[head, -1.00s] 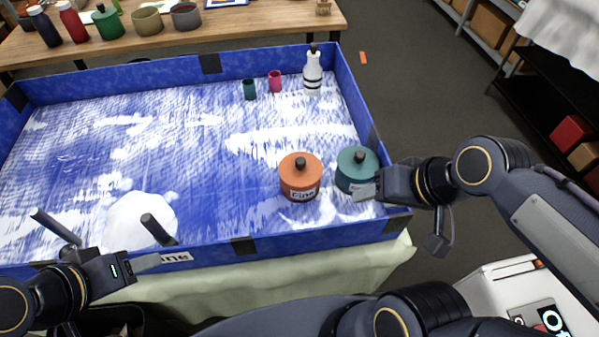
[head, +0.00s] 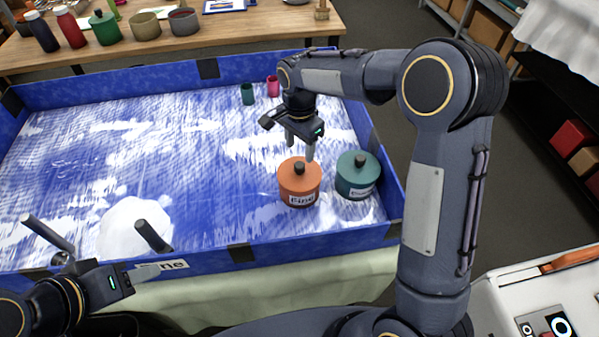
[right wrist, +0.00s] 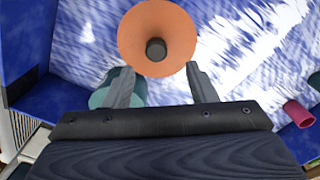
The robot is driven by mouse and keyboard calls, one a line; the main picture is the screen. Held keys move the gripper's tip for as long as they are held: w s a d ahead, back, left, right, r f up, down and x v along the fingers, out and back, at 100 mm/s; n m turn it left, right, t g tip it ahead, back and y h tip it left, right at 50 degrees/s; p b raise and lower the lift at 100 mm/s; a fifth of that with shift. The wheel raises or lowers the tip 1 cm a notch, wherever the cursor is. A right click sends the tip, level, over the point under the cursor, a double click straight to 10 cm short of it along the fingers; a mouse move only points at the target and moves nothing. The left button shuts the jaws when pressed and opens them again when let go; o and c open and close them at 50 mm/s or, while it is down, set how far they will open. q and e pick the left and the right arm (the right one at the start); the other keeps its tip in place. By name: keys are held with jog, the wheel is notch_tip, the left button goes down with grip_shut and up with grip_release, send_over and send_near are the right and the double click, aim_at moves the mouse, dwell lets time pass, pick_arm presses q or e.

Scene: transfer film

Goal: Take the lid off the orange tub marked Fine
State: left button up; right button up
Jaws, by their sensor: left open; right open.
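The orange tub marked Fine (head: 299,190) stands upright in the blue tray, its orange lid (head: 290,176) on with a dark knob (head: 299,168) on top. In the right wrist view the round lid (right wrist: 170,60) and its knob (right wrist: 156,49) show from above. My right gripper (head: 300,150) is open and empty, fingers pointing down, just above and behind the tub. In the wrist view the knob lies beyond the open fingertips (right wrist: 159,75), not between them. My left gripper (head: 98,235) is open and empty at the tray's front left.
A teal tub (head: 357,177) stands close to the right of the orange one. A dark green cup (head: 247,94) and a pink cup (head: 272,86) stand farther back. A white mound (head: 128,228) lies front left. The blue tray wall (head: 300,240) runs in front; the middle left is mostly clear.

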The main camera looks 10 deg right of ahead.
aim_at(299, 165)
jog(key=f, duration=0.4)
jog(key=f+p, duration=0.1)
jog(key=f, duration=0.1)
jog(key=shift+s+a+f, duration=0.1)
jog(key=shift+s+f, duration=0.05)
jog(key=shift+s, duration=0.2)
jog(key=shift+c, duration=0.2)
jog(key=c, duration=1)
